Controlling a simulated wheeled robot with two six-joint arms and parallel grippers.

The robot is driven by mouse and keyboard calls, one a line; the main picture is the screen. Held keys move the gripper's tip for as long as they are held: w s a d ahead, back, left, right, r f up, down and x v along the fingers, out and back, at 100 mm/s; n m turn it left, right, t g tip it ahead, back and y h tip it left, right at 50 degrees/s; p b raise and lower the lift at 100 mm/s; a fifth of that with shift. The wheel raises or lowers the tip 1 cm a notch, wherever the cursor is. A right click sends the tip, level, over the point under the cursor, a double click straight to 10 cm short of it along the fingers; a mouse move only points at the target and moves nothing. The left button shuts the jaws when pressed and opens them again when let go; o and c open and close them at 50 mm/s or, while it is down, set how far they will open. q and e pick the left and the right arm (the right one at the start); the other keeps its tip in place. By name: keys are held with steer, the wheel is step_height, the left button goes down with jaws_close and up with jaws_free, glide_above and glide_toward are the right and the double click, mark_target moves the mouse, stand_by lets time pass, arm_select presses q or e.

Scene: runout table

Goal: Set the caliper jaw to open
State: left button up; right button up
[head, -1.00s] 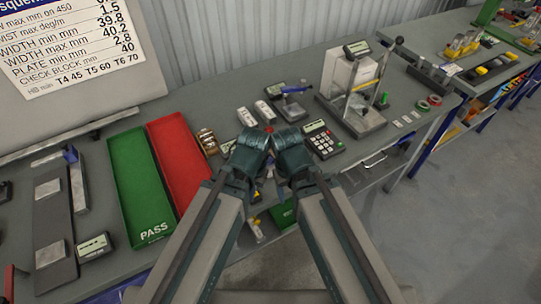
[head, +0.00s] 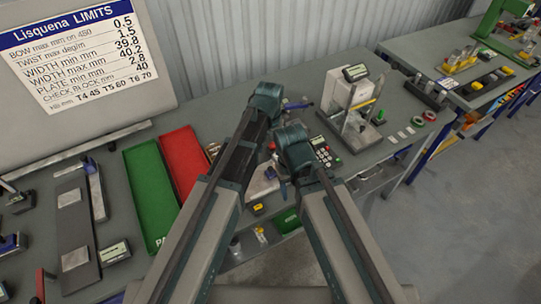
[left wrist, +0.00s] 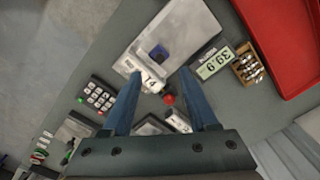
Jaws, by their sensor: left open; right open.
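A pale grey plate-like fixture (left wrist: 175,38) with a small blue block (left wrist: 160,52) lies in the left wrist view; I take it to be the caliper. A display reading 39.9 (left wrist: 214,62) sits beside it. A red knob (left wrist: 169,99) shows between my left gripper's fingers; whether it belongs to the caliper I cannot tell. My left gripper (left wrist: 160,86) is open and empty above these things. In the head view, the fixture (head: 262,178) is partly hidden by my arms. My left gripper (head: 268,92) reaches toward the back; my right gripper (head: 292,136) is lower, its fingers hard to see.
The red tray (head: 185,160) and green tray (head: 150,190) lie to the left. A keypad (head: 322,152) and a gauge stand (head: 353,112) are to the right. A small box of metal parts (left wrist: 248,66) stands beside the display. The floor at the right is clear.

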mark_target(270, 168)
arm_select(q)
steer(key=f+b, duration=0.4)
steer(key=w+f+b, duration=0.1)
steer(key=f+b, duration=0.3)
steer(key=b, duration=0.1)
steer(key=w+f+b, duration=0.1)
steer(key=f+b, duration=0.3)
steer(key=shift+d+f+b, duration=0.2)
steer(key=shift+f+b, duration=0.15)
steer(key=shift+f, duration=0.05)
arm_select(e)
step_height(270, 168, down, 13)
steer(key=shift+r, duration=0.15)
arm_select(q)
steer(key=shift+c, duration=0.2)
jaws_close()
stand_by(0.5)
